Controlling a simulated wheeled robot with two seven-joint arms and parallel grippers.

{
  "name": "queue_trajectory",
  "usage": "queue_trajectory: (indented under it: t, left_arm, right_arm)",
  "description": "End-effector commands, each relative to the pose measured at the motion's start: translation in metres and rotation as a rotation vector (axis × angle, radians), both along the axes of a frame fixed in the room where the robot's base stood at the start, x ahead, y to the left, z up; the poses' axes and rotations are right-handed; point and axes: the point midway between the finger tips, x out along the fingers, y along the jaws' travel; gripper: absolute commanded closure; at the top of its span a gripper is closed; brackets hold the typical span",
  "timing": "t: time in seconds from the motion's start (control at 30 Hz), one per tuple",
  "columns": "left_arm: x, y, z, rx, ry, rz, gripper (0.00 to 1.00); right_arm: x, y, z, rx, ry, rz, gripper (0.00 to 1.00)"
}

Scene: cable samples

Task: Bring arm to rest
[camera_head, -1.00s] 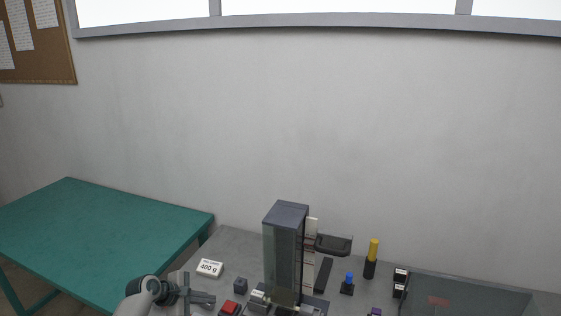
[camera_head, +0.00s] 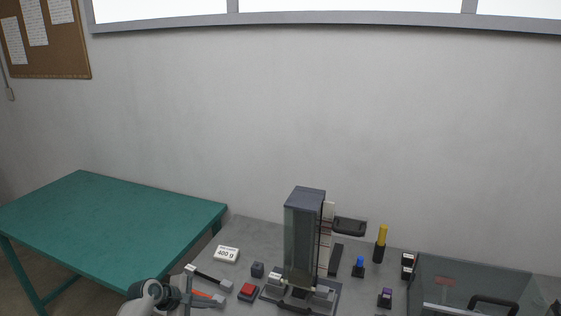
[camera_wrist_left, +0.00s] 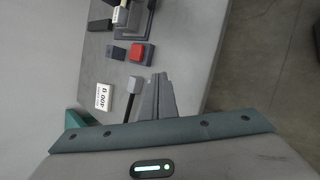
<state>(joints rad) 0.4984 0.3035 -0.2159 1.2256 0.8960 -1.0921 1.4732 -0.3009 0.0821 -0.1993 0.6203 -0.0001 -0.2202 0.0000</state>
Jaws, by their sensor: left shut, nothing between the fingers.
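My left gripper (camera_head: 207,301) is low in the head view, its arm coming in at the bottom left. In the left wrist view its fingers (camera_wrist_left: 157,96) are together with nothing between them, above the grey bench (camera_wrist_left: 190,60). The bench (camera_head: 243,231) also shows in the head view. A dark rod with pale ends (camera_head: 208,277) lies just beyond the gripper, apart from it as far as I can tell. My right gripper is not in view.
A white card marked 400 g (camera_head: 226,254), a dark block (camera_head: 257,270) and a red-topped block (camera_head: 248,291) lie near the gripper. A tall clear-sided apparatus (camera_head: 303,240) stands right of them. A green table (camera_head: 110,220) is at left, its top clear.

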Motion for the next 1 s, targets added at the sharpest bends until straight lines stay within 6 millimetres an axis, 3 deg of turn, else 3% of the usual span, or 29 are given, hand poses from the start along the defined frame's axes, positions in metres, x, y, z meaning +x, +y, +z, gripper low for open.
queue_trajectory:
  t: [0.27, 0.47, 0.57, 0.7, 1.0]
  left_arm:
    - [-0.040, -0.014, -0.025, 0.104, -0.037, -0.128, 1.00]
    - [-0.087, -0.027, -0.048, 0.224, -0.083, -0.277, 1.00]
    - [-0.123, -0.034, -0.061, 0.309, -0.117, -0.386, 1.00]
    - [-0.186, -0.043, -0.077, 0.451, -0.175, -0.573, 1.00]
    - [-0.319, -0.041, -0.079, 0.741, -0.269, -0.943, 1.00]
  right_arm:
    - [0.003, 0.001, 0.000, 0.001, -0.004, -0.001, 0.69]
    - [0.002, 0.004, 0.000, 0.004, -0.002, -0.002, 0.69]
    - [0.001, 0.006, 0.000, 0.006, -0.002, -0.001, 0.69]
    - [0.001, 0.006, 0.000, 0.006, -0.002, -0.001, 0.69]
    - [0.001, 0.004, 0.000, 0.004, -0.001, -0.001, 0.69]
